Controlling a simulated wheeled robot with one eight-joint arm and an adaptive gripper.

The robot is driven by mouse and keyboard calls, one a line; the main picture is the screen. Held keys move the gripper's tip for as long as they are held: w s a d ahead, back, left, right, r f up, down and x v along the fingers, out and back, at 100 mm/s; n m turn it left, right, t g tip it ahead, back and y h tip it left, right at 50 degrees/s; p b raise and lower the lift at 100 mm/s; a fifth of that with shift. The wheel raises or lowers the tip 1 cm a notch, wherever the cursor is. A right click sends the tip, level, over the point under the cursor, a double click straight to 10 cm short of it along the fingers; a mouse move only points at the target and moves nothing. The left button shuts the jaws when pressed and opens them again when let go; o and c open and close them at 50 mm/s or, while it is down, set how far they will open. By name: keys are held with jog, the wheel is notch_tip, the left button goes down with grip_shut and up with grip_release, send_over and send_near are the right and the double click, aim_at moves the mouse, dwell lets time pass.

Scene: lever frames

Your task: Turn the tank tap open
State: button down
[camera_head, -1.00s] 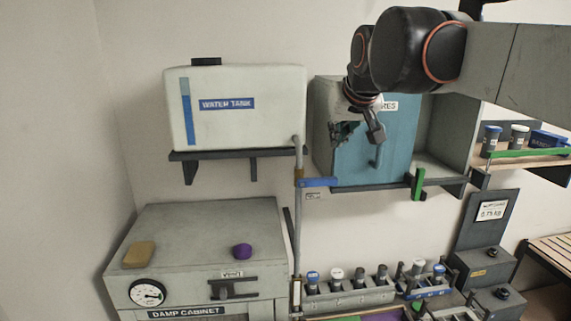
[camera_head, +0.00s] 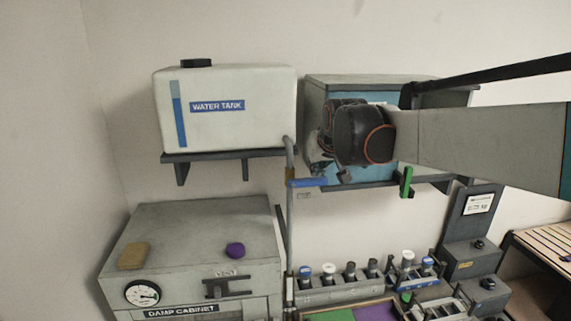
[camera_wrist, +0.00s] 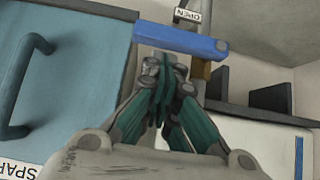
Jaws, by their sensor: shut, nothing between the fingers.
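The tank tap has a blue lever (camera_head: 308,182) that sticks out level to the right from a brass body (camera_head: 290,174) on the vertical pipe below the white water tank (camera_head: 262,88). In the wrist view the blue lever (camera_wrist: 182,41) lies across the top, with the brass body (camera_wrist: 202,70) at its right end and an "OPEN" label (camera_wrist: 187,14) beyond it. My gripper (camera_wrist: 166,66) is shut and empty, its tips close beside the lever; I cannot tell whether they touch. In the head view my wrist hides most of the gripper.
The blue cupboard (camera_head: 317,95) with a protruding handle (camera_wrist: 18,90) is beside my gripper. The tank's shelf (camera_head: 215,157) is to the left. Below stand the damp cabinet (camera_head: 190,225) and a rack of capped vials (camera_head: 340,290). A green lever (camera_head: 406,182) hangs to the right.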

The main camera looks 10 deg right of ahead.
jog(key=shift+w+f, duration=0.1)
jog(key=shift+f, duration=0.35)
jog(key=shift+d+f, duration=0.1)
jog(key=shift+d+f+y+b, duration=0.1)
jog(key=shift+d+y+b, duration=0.05)
jog(key=shift+y+b, duration=0.15)
